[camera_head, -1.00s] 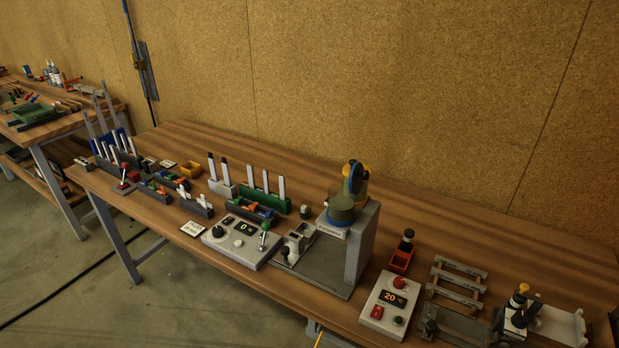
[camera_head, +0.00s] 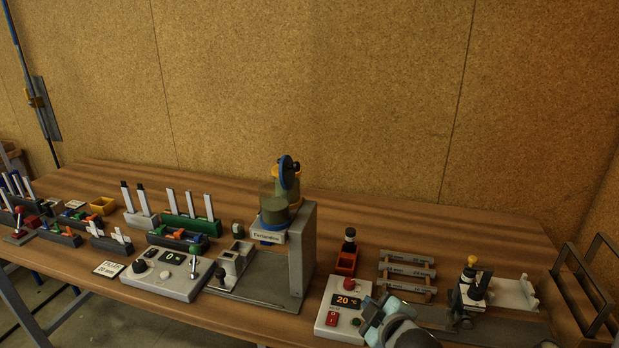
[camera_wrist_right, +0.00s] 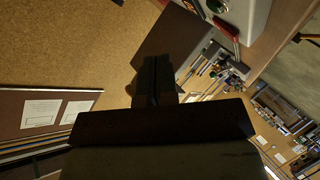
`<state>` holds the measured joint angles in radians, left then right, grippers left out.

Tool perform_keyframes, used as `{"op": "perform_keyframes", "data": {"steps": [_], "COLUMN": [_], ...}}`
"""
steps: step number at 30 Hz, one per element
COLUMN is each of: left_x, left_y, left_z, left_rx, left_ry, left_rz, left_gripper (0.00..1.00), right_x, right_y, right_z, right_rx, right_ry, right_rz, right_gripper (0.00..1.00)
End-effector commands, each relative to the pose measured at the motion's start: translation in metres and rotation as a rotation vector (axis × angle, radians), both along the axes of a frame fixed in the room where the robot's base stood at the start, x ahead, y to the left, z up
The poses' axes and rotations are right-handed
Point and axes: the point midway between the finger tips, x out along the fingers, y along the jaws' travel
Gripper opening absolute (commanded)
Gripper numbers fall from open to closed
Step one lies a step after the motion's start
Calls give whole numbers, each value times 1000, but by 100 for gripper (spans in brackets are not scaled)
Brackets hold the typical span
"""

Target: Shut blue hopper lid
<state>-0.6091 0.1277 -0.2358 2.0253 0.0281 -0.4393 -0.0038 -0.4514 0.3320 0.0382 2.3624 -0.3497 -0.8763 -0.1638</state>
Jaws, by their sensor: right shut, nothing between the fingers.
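The blue hopper lid (camera_head: 288,172) stands raised, nearly upright, on top of the olive, see-through hopper (camera_head: 273,208). The hopper sits on a grey machine (camera_head: 301,250) with a white label, and its mouth looks uncovered. My right gripper (camera_head: 376,312) is at the bottom of the head view, over the right side of the temperature box, well in front and to the right of the hopper. In the right wrist view, its dark fingers (camera_wrist_right: 154,82) are together with nothing between them. The lid cannot be made out in that view. My left gripper is not in view.
A lever box (camera_head: 168,271) and racks (camera_head: 190,222) stand left. Grey rails (camera_head: 407,271) and a fixture (camera_head: 470,290) lie farther right.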

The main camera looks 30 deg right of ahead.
Motion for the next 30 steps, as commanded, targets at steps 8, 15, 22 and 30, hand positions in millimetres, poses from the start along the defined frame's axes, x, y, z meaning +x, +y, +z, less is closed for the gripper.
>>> {"op": "perform_keyframes", "data": {"steps": [8, 15, 22, 30], "left_x": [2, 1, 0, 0], "left_y": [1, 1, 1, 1], "left_z": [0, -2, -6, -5], "left_rx": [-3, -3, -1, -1], "left_ry": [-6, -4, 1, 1], "left_rz": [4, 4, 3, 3], "left_gripper": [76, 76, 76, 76], "right_x": [52, 78, 82, 83], "right_y": [-43, -45, -50, -70], "right_z": [105, 216, 255, 260], "right_rx": [-528, -1312, -2009, -2315], "right_ry": [-363, -687, -735, -649], "right_rz": [171, 493, 860, 1088], "right_gripper": [0, 0, 0, 0]}}
